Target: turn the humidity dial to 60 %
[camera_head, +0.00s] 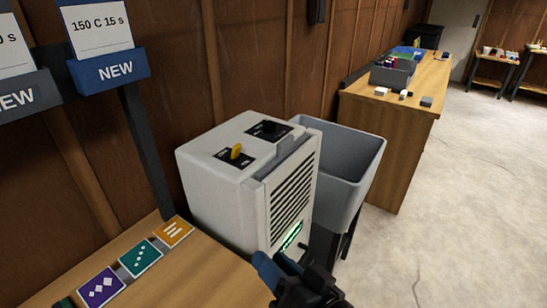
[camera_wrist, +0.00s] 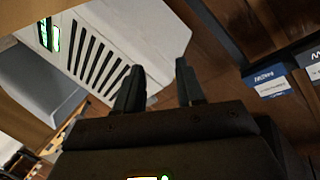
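A white dehumidifier-like machine (camera_head: 228,195) stands beside the wooden bench, with dark slats and a lit green display (camera_head: 291,236) on its front. On its top are a yellow knob (camera_head: 236,151) on a dark plate and a black knob (camera_head: 268,127) on another dark plate. Their markings are too small to read. My gripper (camera_head: 279,261) is low in front of the machine, below the top and apart from both knobs. In the wrist view my gripper (camera_wrist: 159,70) has its fingers apart with nothing between them. The machine's slatted side (camera_wrist: 150,38) and display show there; the knobs do not.
A grey bin (camera_head: 345,150) stands right behind the machine. A wooden bench (camera_head: 195,270) with coloured tiles (camera_head: 140,257) is at lower left. Signs (camera_head: 108,68) on a dark post rise by the wall. A farther table (camera_head: 395,115) holds small items. Floor at right is clear.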

